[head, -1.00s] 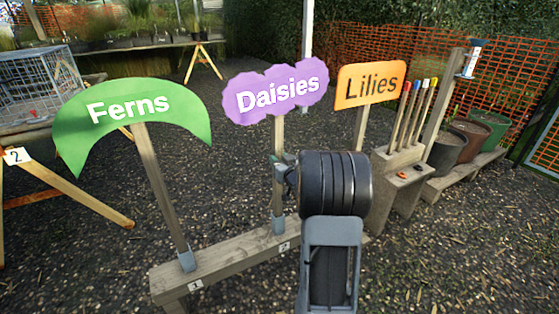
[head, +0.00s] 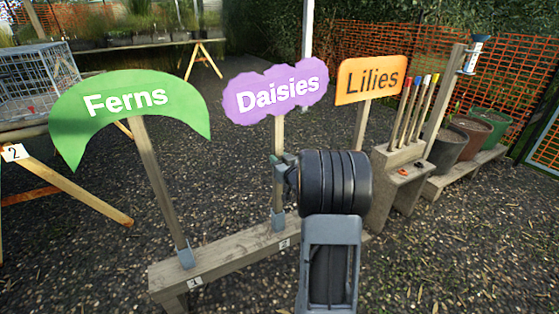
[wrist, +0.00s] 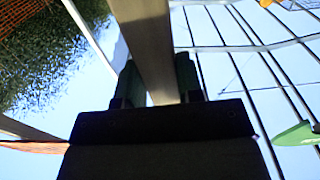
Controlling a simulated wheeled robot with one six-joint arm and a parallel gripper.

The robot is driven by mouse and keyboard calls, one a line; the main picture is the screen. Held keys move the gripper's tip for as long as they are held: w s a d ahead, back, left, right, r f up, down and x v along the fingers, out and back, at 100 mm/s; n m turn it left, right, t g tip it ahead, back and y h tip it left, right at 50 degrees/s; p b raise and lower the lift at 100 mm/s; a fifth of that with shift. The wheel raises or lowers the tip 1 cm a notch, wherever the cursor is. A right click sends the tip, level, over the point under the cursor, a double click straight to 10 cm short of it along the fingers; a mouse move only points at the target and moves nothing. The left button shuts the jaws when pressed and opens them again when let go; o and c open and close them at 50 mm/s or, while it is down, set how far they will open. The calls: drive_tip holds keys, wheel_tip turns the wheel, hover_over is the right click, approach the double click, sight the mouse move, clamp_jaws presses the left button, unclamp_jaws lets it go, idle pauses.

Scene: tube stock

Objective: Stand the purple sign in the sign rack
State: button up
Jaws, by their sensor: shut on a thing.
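The purple sign (head: 275,91) reads "Daisies" and stands upright on a wooden post. My gripper (head: 279,168) is shut on that post below the board, and my wrist partly covers the area to its right. The post's lower end meets the grey socket (head: 278,221) by label 2 on the sign rack (head: 225,260) and appears to be in it. In the wrist view, the post (wrist: 147,50) runs between the two fingers (wrist: 158,82). The rack's right end is hidden behind my arm.
The green "Ferns" sign (head: 128,104) stands in the rack's socket by label 1. The orange "Lilies" sign (head: 371,82) stands to the right, its base hidden. A block with several coloured-tip stakes (head: 400,170) and pots (head: 470,135) are at right.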

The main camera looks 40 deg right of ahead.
drive_tip(key=o, duration=1.1)
drive_tip(key=shift+f, duration=0.15)
drive_tip(key=shift+s, duration=0.1)
drive_tip(key=s+p, duration=0.1)
drive_tip(key=s, duration=0.3)
drive_tip(key=s+a+p, duration=0.1)
drive_tip(key=s, duration=0.4)
drive_tip(key=s+a+p, duration=0.1)
drive_tip(key=s, duration=0.3)
drive_tip(key=shift+s+p, duration=0.3)
